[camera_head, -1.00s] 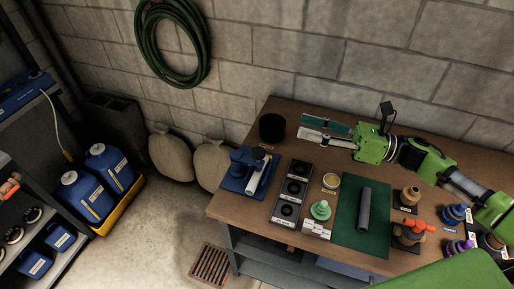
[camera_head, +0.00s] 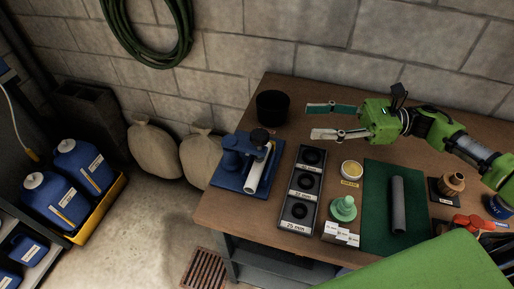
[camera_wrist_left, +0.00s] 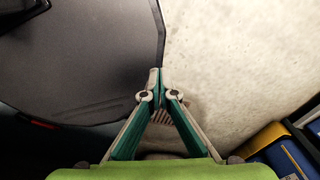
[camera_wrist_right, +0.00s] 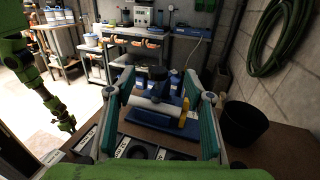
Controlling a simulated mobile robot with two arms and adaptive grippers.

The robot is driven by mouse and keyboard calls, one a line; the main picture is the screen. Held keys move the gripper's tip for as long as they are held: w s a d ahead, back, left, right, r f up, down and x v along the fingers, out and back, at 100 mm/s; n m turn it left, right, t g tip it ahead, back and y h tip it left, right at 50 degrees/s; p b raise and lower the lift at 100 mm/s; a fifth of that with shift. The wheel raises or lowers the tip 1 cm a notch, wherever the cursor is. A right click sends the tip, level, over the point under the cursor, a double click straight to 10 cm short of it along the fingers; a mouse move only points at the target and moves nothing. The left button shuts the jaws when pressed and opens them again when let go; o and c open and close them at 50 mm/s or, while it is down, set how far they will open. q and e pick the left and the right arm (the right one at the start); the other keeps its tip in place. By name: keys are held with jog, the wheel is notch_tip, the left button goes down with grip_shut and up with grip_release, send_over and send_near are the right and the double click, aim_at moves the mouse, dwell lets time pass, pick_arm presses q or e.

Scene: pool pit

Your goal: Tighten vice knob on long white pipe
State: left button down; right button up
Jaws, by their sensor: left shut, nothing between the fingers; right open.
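A black cup (camera_head: 272,107) stands behind the vice, close to my right fingers.

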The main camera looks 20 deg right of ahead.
aim_at(259, 134)
pick_arm(q)
notch_tip(259, 134, down, 5)
jog(key=w+b, duration=0.1)
jog(key=b, duration=0.2)
pick_arm(e)
notch_tip(259, 134, down, 5)
jog(key=p+x, duration=0.1)
jog(key=x, duration=0.3)
jog(key=p+x, duration=0.2)
jog(key=x, duration=0.2)
jog(key=p+x, duration=0.1)
jog(key=x, duration=0.3)
jog(key=shift+a+r+p, duration=0.2)
jog(key=shift+r+p, duration=0.05)
jog(key=shift+p, duration=0.1)
pick_arm(q)
jog(key=shift+w+d+r, duration=0.1)
jog(key=shift+r, duration=2.45)
pick_arm(e)
jog(key=shift+w+a+f, duration=0.2)
jog(key=shift+a, duration=0.5)
jog(key=c, duration=1.1)
